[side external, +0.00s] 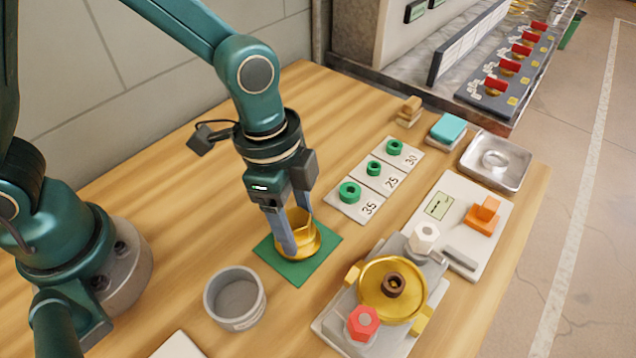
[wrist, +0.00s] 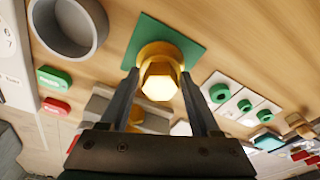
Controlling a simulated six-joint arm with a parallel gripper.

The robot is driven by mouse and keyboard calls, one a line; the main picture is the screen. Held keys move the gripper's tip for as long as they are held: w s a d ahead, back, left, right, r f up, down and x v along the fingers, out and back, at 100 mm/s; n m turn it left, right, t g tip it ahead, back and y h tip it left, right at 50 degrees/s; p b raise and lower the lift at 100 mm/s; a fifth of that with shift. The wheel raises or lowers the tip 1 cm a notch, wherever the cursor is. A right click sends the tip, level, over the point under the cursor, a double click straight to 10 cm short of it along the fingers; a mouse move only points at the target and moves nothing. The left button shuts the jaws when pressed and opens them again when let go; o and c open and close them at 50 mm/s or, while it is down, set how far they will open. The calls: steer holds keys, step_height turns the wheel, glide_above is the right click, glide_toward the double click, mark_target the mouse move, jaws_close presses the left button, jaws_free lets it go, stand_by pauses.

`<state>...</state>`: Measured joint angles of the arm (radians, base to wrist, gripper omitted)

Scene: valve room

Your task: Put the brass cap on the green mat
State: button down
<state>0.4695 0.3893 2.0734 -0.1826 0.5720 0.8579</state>
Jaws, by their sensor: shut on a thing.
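The brass cap (side external: 301,233) has a hexagonal top and a wide round flange. It is upright over the middle of the green mat (side external: 272,257), and its base looks to be on the mat, though a small gap cannot be ruled out. My gripper (side external: 296,236) points down and is shut on the cap, one finger on either side. In the wrist view the cap (wrist: 160,86) sits between my fingers (wrist: 160,77), with the mat (wrist: 184,33) behind it. The fingers hide part of the cap in the side view.
A grey round bowl (side external: 235,298) stands near the mat's left. A valve body with a brass disc (side external: 372,290) and red hex knob (side external: 362,323) is at the right. Cards with green rings (side external: 349,191) lie behind. A metal tray (side external: 513,169) is at the far right.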

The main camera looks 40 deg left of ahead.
steer(key=shift+f, duration=0.45)
stand_by(0.9)
steer(key=shift+c, duration=0.2)
jaws_free()
steer(key=shift+r, duration=4)
